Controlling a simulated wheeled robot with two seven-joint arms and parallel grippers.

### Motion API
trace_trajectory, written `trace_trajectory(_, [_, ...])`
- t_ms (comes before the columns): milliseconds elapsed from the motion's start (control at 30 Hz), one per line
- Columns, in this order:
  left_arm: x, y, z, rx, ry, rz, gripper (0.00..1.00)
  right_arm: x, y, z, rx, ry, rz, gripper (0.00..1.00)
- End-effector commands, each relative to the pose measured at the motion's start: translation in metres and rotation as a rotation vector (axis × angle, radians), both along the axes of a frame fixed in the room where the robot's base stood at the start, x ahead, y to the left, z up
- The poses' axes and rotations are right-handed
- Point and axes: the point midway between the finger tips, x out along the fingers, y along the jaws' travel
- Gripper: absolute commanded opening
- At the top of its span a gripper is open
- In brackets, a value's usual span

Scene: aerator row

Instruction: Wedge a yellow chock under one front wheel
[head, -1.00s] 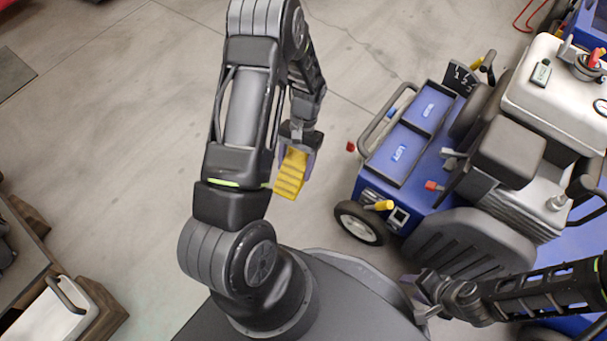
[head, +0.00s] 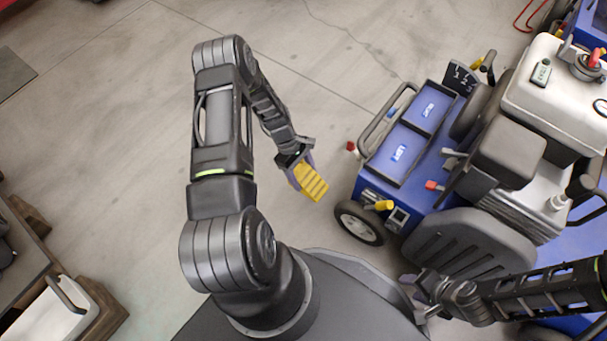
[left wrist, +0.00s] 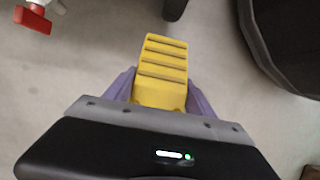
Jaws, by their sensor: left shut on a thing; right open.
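The yellow chock (head: 312,182) is ribbed and held in my left gripper (head: 298,170), above the floor and to the left of the blue machine. In the left wrist view the chock (left wrist: 162,70) sits between the two purple fingers, its ribbed face showing. A front wheel (head: 359,222) of the blue machine, black tyre with a pale hub, stands to the right of the chock, with a gap between them. My right gripper (head: 422,296) is open and empty, low in front of the dark machine seat. The other front wheel is not clearly visible.
The blue machine (head: 432,160) carries blue trays, an engine, a red knob (head: 434,186) and a yellow-tipped lever (head: 380,205) near the wheel. A workbench (head: 30,285) with a white case (head: 48,315) stands at lower left. The floor (head: 120,130) to the left is clear.

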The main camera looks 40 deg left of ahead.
Motion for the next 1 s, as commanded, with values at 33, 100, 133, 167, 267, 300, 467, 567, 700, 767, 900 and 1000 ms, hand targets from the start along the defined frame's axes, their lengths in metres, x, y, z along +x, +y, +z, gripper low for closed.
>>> trace_trajectory(33, [0.001,0.0,0.0,0.0,0.0,-0.001,0.0,0.0,0.0,-0.001,0.0,0.0,0.0,0.41])
trace_trajectory(100, [0.0,0.0,-0.002,0.0,-0.001,-0.002,0.0,0.0,0.0,-0.002,0.0,-0.001,0.0,0.41])
trace_trajectory(133, [0.0,0.0,-0.003,0.0,-0.001,-0.002,0.0,0.0,0.0,-0.003,0.0,-0.001,0.0,0.41])
trace_trajectory(167, [0.0,-0.001,-0.004,0.0,-0.001,-0.002,0.0,0.0,0.0,-0.004,0.0,-0.001,0.0,0.41])
trace_trajectory(267, [0.0,-0.001,-0.009,0.0,-0.001,-0.002,0.0,0.001,0.0,-0.008,-0.001,-0.003,-0.001,0.41])
trace_trajectory(300, [0.0,-0.001,-0.012,0.0,-0.001,-0.002,0.0,0.001,0.0,-0.009,-0.001,-0.004,-0.001,0.41])
trace_trajectory(467, [0.0,-0.003,-0.024,-0.001,0.0,-0.003,0.0,0.002,0.0,-0.019,-0.001,-0.006,-0.003,0.41])
trace_trajectory(567, [0.0,-0.004,-0.032,-0.001,0.001,-0.004,0.0,0.003,0.001,-0.025,-0.002,-0.009,-0.004,0.41])
trace_trajectory(700, [0.0,-0.005,-0.043,-0.001,0.0,-0.003,0.0,0.005,0.001,-0.033,-0.002,-0.012,-0.007,0.41])
trace_trajectory(767, [0.0,-0.005,-0.048,-0.001,0.0,-0.003,0.0,0.005,0.001,-0.037,-0.003,-0.014,-0.007,0.41])
trace_trajectory(900, [0.0,-0.007,-0.06,-0.001,0.0,-0.003,0.0,0.007,0.001,-0.045,-0.003,-0.018,-0.009,0.41])
trace_trajectory(1000, [0.0,-0.008,-0.068,0.0,-0.001,-0.004,0.0,0.008,0.001,-0.051,-0.004,-0.02,-0.011,0.41])
